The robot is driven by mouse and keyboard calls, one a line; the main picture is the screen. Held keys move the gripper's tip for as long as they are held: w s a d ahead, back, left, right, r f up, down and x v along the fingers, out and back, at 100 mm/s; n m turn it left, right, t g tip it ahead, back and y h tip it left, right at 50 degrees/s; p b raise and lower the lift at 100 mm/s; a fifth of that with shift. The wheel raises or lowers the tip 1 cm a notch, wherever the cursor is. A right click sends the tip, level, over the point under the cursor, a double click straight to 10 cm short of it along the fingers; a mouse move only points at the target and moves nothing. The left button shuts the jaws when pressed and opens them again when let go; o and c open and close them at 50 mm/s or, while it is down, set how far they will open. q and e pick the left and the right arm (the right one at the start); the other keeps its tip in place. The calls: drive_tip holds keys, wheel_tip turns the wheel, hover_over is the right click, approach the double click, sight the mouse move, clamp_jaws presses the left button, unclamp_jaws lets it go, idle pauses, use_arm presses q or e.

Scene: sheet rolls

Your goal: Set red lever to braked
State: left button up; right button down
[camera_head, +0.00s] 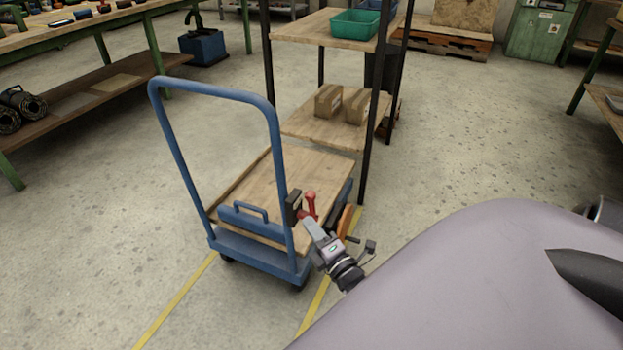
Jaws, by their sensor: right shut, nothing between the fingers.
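The red lever (311,203) stands roughly upright at the right front corner of a blue hand cart (258,250), beside a small black block (293,208). My right gripper (309,223) is just below and in front of the lever, close to its lower part. Its fingers are shut with nothing between them. I cannot tell whether it touches the lever, and the lever's base is partly hidden behind it. My left gripper is not in view.
The cart's tall blue handle (275,140) rises at its front, left of my right gripper. A black-framed shelf (340,135) with cardboard boxes and a green bin (354,24) stands behind the cart. Yellow lines (178,297) mark the floor. Open floor lies left of the cart.

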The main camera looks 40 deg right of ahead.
drive_tip(key=p+v, duration=0.1)
drive_tip(key=v, duration=0.9)
drive_tip(key=shift+r, duration=0.25)
drive_tip(key=shift+a, duration=0.15)
drive_tip(key=s+a+m+g+y+p, duration=0.1)
drive_tip(key=s+a+m+g+y, duration=0.3)
drive_tip(key=a+m, duration=0.45)
drive_tip(key=s+a+m+g+y, duration=0.25)
drive_tip(key=a+m+g, duration=0.25)
drive_tip(key=a+m, duration=0.4)
wheel_tip(320, 180, up, 13)
drive_tip(key=s+n+p, duration=0.1)
drive_tip(key=p, duration=1.4)
drive_tip(key=shift+d+f+h, duration=0.15)
drive_tip(key=shift+d+h, duration=0.15)
drive_tip(key=shift+h, duration=0.15)
